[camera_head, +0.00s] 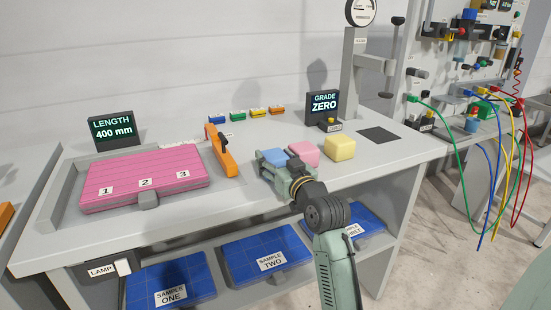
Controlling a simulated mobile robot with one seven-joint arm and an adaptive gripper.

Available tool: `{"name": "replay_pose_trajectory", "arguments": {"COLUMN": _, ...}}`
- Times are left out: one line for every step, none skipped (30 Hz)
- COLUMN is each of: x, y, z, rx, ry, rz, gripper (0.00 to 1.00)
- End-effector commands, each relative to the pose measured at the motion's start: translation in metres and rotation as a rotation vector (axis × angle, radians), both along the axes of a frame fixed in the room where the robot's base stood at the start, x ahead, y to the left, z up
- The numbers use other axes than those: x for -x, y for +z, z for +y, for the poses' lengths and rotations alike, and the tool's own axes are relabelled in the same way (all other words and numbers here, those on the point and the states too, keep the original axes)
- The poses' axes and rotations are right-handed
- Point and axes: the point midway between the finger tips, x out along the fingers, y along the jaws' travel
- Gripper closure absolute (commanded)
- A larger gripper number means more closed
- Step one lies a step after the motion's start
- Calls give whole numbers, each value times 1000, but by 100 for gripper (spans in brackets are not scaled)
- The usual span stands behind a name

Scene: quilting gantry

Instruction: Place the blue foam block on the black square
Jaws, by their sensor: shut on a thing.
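The blue foam block (274,156) is between the fingers of my gripper (272,161), at the front middle of the white table. My gripper is shut on it, and my wrist hides part of its right side. I cannot tell whether the block touches the table. The black square (378,135) lies flat and bare on the table's right side, below the grey stand. It is to the right of and farther back than my gripper.
A pink foam block (304,151) and a yellow foam block (340,148) stand just right of my gripper, toward the black square. An orange handle (220,150) and a pink quilted panel (145,178) are at left. Cables hang at right.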

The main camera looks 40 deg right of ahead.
Motion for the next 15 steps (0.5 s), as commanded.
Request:
{"name": "replay_pose_trajectory", "arguments": {"x": 0, "y": -4, "z": 0, "rx": -1, "ry": 1, "rz": 0, "gripper": 52}}
{"name": "replay_pose_trajectory", "arguments": {"x": 0, "y": -3, "z": 0, "rx": 0, "ry": 1, "rz": 0, "gripper": 42}}
{"name": "replay_pose_trajectory", "arguments": {"x": 0, "y": -2, "z": 0, "rx": 0, "ry": 0, "rz": 0, "gripper": 39}}
{"name": "replay_pose_trajectory", "arguments": {"x": 0, "y": -2, "z": 0, "rx": 0, "ry": 0, "rz": 1, "gripper": 37}}
{"name": "replay_pose_trajectory", "arguments": {"x": 0, "y": -2, "z": 0, "rx": 0, "ry": 0, "rz": 1, "gripper": 35}}
{"name": "replay_pose_trajectory", "arguments": {"x": 0, "y": -2, "z": 0, "rx": 0, "ry": 0, "rz": 1, "gripper": 34}}
{"name": "replay_pose_trajectory", "arguments": {"x": 0, "y": -2, "z": 0, "rx": 0, "ry": 0, "rz": 1, "gripper": 34}}
{"name": "replay_pose_trajectory", "arguments": {"x": 0, "y": -2, "z": 0, "rx": 0, "ry": 0, "rz": 1, "gripper": 34}}
{"name": "replay_pose_trajectory", "arguments": {"x": 0, "y": -2, "z": 0, "rx": 0, "ry": 0, "rz": 1, "gripper": 34}}
{"name": "replay_pose_trajectory", "arguments": {"x": 0, "y": -2, "z": 0, "rx": 0, "ry": 0, "rz": 1, "gripper": 34}}
{"name": "replay_pose_trajectory", "arguments": {"x": 0, "y": -2, "z": 0, "rx": 0, "ry": 0, "rz": 1, "gripper": 34}}
{"name": "replay_pose_trajectory", "arguments": {"x": 0, "y": -2, "z": 0, "rx": 0, "ry": 0, "rz": 0, "gripper": 34}}
{"name": "replay_pose_trajectory", "arguments": {"x": 0, "y": -2, "z": 0, "rx": 0, "ry": 0, "rz": 0, "gripper": 34}}
{"name": "replay_pose_trajectory", "arguments": {"x": 0, "y": -1, "z": 0, "rx": 0, "ry": 0, "rz": 0, "gripper": 34}}
{"name": "replay_pose_trajectory", "arguments": {"x": 0, "y": 0, "z": 0, "rx": 0, "ry": 0, "rz": 0, "gripper": 34}}
